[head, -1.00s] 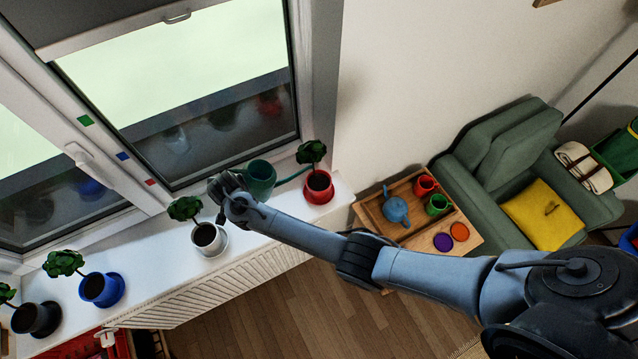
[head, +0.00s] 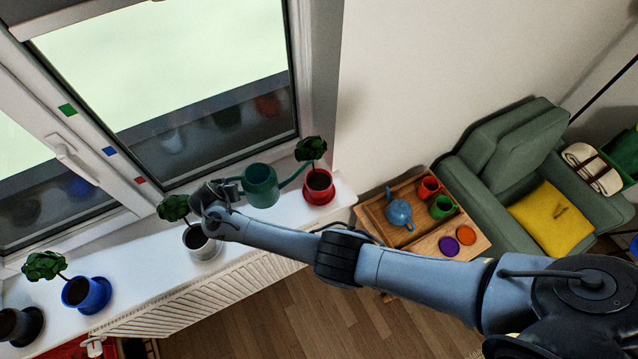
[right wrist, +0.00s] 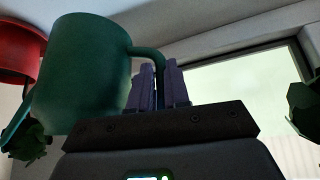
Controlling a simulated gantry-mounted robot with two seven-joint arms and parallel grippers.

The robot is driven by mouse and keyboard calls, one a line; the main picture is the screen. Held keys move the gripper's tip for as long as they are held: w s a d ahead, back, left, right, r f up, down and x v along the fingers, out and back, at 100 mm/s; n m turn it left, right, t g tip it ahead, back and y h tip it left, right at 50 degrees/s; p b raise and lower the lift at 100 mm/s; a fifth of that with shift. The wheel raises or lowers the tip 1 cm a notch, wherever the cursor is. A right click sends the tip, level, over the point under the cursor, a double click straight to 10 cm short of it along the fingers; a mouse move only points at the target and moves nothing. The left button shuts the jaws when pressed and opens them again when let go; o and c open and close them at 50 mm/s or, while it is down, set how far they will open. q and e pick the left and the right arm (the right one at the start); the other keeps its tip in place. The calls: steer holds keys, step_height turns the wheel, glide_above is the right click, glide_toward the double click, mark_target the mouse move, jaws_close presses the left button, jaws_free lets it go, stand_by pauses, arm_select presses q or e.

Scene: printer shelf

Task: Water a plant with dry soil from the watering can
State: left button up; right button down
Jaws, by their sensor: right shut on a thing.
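The dark green watering can (head: 262,187) is above the window sill, its spout pointing right toward the plant in the red pot (head: 318,186). My right gripper (head: 232,188) is shut on the can's handle, on the can's left side. The right wrist view shows the can (right wrist: 82,75) upright, with the gripper fingers (right wrist: 160,85) around its handle. On the sill to the left stand plants in a white pot (head: 197,240), a blue pot (head: 84,292) and a black pot (head: 14,325). I cannot tell which soil is dry. My left gripper is out of view.
The window frame (head: 315,80) rises behind the sill. A wooden side table (head: 375,218) holds a blue teapot (head: 398,212), cups and round coasters. A green armchair (head: 500,150) stands at the right.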

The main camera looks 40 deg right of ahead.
steer(key=shift+w+f, duration=0.1)
steer(key=shift+f, duration=0.1)
steer(key=shift+r, duration=0.15)
step_height(320, 180, up, 5)
steer(key=p, duration=0.4)
stand_by(0.4)
steer(key=shift+f, duration=0.2)
stand_by(0.5)
